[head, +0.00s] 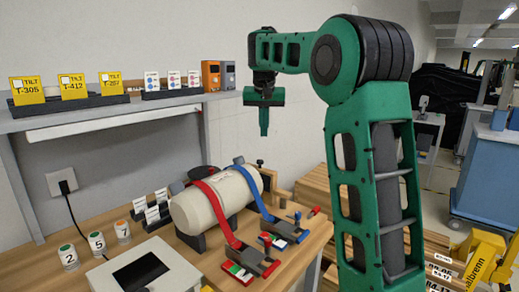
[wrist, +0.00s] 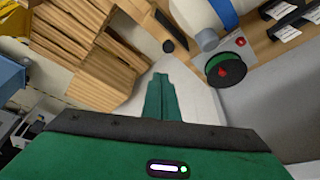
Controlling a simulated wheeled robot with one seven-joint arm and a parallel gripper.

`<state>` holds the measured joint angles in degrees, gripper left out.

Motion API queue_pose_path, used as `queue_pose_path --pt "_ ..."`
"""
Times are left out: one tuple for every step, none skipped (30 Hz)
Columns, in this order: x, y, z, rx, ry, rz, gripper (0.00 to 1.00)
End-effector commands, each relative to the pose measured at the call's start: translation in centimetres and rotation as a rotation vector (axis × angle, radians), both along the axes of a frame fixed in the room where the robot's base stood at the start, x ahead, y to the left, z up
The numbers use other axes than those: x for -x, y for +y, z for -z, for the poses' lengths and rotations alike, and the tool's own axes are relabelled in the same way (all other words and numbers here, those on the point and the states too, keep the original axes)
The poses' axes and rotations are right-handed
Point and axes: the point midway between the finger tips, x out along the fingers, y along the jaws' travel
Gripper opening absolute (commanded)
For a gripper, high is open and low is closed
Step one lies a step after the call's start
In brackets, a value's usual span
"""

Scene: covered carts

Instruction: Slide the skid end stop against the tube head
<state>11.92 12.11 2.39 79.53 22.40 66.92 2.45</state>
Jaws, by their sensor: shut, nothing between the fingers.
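The cream tube (head: 198,208) lies on its side on the wooden bench, with a red strap (head: 216,210) and a blue strap (head: 252,187) over it. A wooden piece with a dark knob (head: 279,192) stands by its far right end and looks like the skid end stop; whether it touches the tube head I cannot tell. The tube's pale body (wrist: 190,14) and blue strap (wrist: 224,12) show at the top of the wrist view. My gripper (head: 264,133) is shut and empty, pointing down above the bench's far side. Its closed fingers show in the wrist view (wrist: 162,78).
Red and blue strap buckles (head: 260,262) lie along the bench's front right. A white box with a dark screen (head: 145,272) and numbered cups (head: 97,243) stand at left. A shelf (head: 110,112) runs behind.

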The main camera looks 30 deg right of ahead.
Motion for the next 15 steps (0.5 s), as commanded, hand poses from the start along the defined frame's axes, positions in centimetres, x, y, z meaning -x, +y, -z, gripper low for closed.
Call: queue_pose_path --pt "-1.1 -0.2 0.0 -0.002 0.005 0.034 0.0" --pt "-1.6 -0.4 0.0 -0.002 0.007 0.055 0.0" --pt "-2.0 -0.6 -0.1 -0.003 0.01 0.082 0.0" --pt "-2.4 -0.7 -0.2 -0.002 0.01 0.1 0.0" --pt "-2.6 -0.8 -0.2 -0.002 0.011 0.115 0.0" --pt "-2.8 -0.8 -0.2 -0.003 0.012 0.131 0.0" --pt "-3.0 -0.9 -0.3 -0.002 0.013 0.14 0.0" --pt "-3.1 -0.9 -0.3 -0.002 0.012 0.147 0.0" --pt "-3.2 -1.0 -0.2 -0.002 0.012 0.153 0.0" --pt "-3.2 -1.1 0.0 -0.002 0.013 0.156 0.0" --pt "-3.3 -1.2 0.2 -0.002 0.013 0.157 0.0" --pt "-3.3 -1.3 0.5 -0.002 0.014 0.157 0.0" --pt "-3.4 -1.4 0.9 -0.002 0.014 0.157 0.0" --pt "-3.5 -1.5 1.3 -0.001 0.015 0.157 0.0" --pt "-3.6 -1.6 1.9 -0.002 0.016 0.156 0.0"
